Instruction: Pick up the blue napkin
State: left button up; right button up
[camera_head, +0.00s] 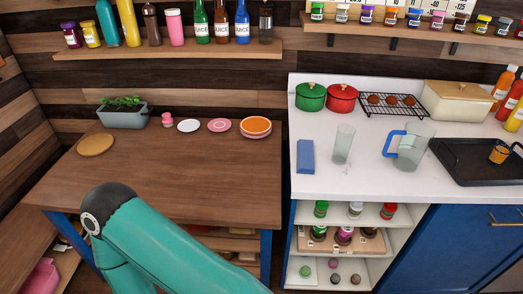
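The blue napkin (306,157) lies folded on the white counter (316,185), close to its left edge. Nothing covers it. A clear glass (343,145) stands a short gap to its right. My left arm shows as teal links at the bottom left, over the front of the wooden table, but its gripper is outside the view. My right arm and gripper are not in view.
A glass jug (409,148) with a blue handle and a black tray (474,163) stand to the right. Green (311,97) and red (342,98) pots stand behind the napkin. The wooden table (180,175) on the left has much free room.

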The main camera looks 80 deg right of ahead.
aim_at(305, 153)
jog(key=u, duration=0.4)
jog(key=i, duration=0.4)
jog(key=z, duration=2.55)
jog(key=k, duration=0.9)
jog(key=z, duration=0.2)
jog(key=i, duration=1.1)
